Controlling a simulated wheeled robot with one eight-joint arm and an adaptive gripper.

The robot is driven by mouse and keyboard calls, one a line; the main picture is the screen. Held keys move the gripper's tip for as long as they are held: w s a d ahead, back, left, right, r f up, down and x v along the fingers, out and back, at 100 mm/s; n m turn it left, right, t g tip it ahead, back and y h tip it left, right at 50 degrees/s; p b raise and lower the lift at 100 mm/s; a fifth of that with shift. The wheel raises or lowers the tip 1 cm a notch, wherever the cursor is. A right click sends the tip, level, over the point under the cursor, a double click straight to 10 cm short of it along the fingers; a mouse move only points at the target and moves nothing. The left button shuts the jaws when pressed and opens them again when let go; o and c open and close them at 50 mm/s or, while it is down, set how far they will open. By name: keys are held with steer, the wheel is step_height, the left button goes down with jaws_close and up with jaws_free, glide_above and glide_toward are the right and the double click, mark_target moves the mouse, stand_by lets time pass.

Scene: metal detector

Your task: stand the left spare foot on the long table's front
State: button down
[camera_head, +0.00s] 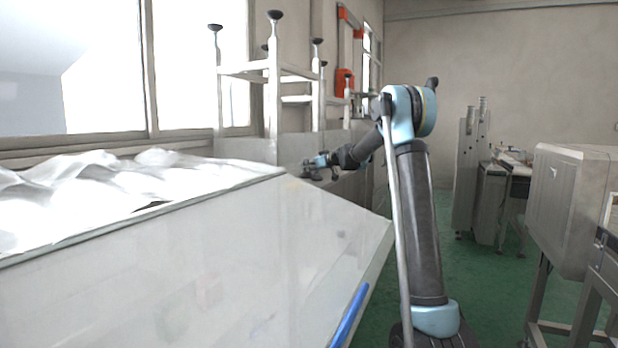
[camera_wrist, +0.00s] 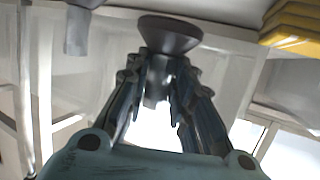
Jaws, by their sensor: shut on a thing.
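My gripper (camera_wrist: 163,82) is shut on a spare foot (camera_wrist: 168,36) in the wrist view. The foot has a dark, round, flared pad and a grey stem. The stem is between the two fingers and the pad shows past the fingertips. In the head view my gripper (camera_head: 318,163) is small and far off, beside a pale surface beneath the upturned legs. Dark shapes show around it; I cannot tell there which is the held foot or whether it touches anything.
An upturned frame (camera_head: 272,75) with dark feet on its legs stands by the window. A large pale box or bench (camera_head: 200,270) with crumpled clear sheeting fills the left foreground. A grey machine (camera_head: 572,210) stands at right. Green floor is clear between. A yellow stack (camera_wrist: 292,22) shows in the wrist view.

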mark_target(309, 173)
step_height(309, 173, down, 3)
steer(key=shift+f, duration=0.15)
steer(key=c, duration=1.4)
jaws_free()
steer(key=shift+o, duration=0.2)
steer(key=v, duration=1.2)
